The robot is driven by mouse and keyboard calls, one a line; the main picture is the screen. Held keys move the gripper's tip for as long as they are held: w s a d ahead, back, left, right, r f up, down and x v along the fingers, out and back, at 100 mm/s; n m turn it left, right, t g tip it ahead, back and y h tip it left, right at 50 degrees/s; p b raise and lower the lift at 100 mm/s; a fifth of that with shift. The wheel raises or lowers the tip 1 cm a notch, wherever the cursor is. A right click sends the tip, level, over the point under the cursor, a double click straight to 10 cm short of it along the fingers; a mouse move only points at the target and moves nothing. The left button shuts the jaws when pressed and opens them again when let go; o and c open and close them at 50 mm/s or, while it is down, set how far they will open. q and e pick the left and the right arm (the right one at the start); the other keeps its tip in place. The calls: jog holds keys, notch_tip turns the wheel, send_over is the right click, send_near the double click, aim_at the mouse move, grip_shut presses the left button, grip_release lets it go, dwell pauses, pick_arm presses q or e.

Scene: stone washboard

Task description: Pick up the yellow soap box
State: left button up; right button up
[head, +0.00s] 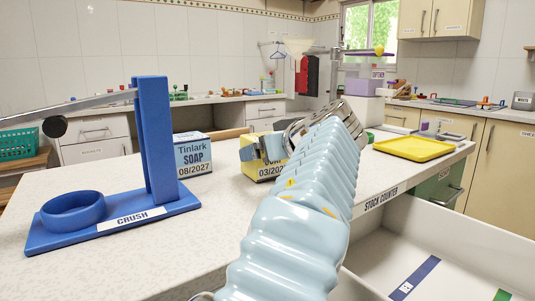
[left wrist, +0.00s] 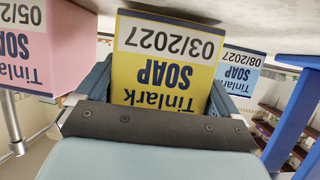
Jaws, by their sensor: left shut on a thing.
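The yellow soap box (head: 268,172), with a Tinlark Soap label dated 03/2027, is on or just over the pale counter; I cannot tell whether its base touches. My light-blue ribbed left arm partly covers it in the head view. My left gripper (head: 263,149) is shut on the box, one finger on each side. In the left wrist view the yellow box (left wrist: 165,65) shows upside down between the fingers of the left gripper (left wrist: 160,95). My right gripper is not in view.
A blue soap box (head: 193,157) stands left of the yellow one; a pink soap box (left wrist: 55,45) is on its other side. A blue crush press (head: 155,140) stands at the left. A yellow tray (head: 417,148) lies at the right. An open white drawer (head: 440,240) juts out in front.

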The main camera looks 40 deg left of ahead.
pick_arm(q)
notch_tip(320, 180, up, 3)
jog(key=shift+f+p, duration=0.1)
jog(key=shift+p, duration=0.25)
jog(key=s+d+r+p, duration=0.2)
jog(key=d+r, duration=0.7)
jog(key=d, duration=0.4)
jog(key=shift+s+d+r, duration=0.15)
jog(key=shift+d+r, duration=0.25)
